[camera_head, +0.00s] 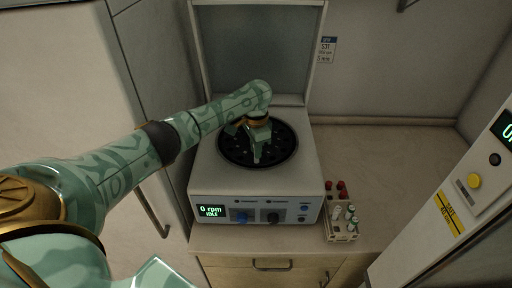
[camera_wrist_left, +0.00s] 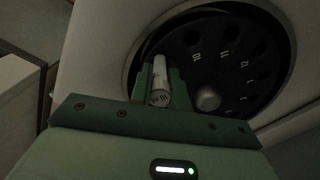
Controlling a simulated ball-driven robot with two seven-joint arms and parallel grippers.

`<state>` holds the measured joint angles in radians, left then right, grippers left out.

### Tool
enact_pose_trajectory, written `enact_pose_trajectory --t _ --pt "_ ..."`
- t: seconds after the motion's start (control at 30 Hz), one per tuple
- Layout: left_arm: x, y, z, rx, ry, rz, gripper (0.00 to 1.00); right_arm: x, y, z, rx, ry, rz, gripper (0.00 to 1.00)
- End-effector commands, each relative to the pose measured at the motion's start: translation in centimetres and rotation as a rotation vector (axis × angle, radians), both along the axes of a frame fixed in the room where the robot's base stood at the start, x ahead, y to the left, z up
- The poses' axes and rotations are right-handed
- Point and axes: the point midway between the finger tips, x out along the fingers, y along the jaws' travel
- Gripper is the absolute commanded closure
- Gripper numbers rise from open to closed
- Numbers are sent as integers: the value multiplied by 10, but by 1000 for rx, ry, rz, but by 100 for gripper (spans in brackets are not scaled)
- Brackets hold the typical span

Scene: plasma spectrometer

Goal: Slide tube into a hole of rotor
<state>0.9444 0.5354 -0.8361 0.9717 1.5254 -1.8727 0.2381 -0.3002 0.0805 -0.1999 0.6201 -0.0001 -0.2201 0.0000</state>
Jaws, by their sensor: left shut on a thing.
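My left gripper (camera_head: 259,160) is over the rotor (camera_head: 284,143), inside the open centrifuge (camera_head: 225,180). In the left wrist view its green fingers (camera_wrist_left: 157,80) are shut on a white tube (camera_wrist_left: 160,88) with a label or print at its near end. The tube's far end points toward the dark rotor (camera_wrist_left: 230,85), which has several numbered round holes and a light central knob (camera_wrist_left: 207,98). I cannot tell whether the tube's tip is in a hole. The tube is hard to make out in the head view. My right gripper is not in view.
The raised centrifuge lid (camera_head: 258,50) stands behind the rotor. The front panel's display (camera_head: 211,211) reads 0 rpm, idle. A rack (camera_head: 341,235) with several capped tubes stands to the right. A panel with a yellow button (camera_head: 474,181) is at the far right. Bare counter (camera_head: 390,150) lies between.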

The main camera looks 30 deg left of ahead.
Motion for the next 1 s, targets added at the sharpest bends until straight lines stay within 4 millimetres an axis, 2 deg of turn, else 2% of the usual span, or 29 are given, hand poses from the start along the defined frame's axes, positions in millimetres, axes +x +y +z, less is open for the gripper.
enact_pose_trajectory --t 0.7,0.97,1.0 --pt "0 0 -23 0 0 0 100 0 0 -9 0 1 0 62" --pt "0 0 -24 0 0 0 100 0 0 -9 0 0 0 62" --pt "0 0 -24 0 0 0 72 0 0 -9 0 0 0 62"
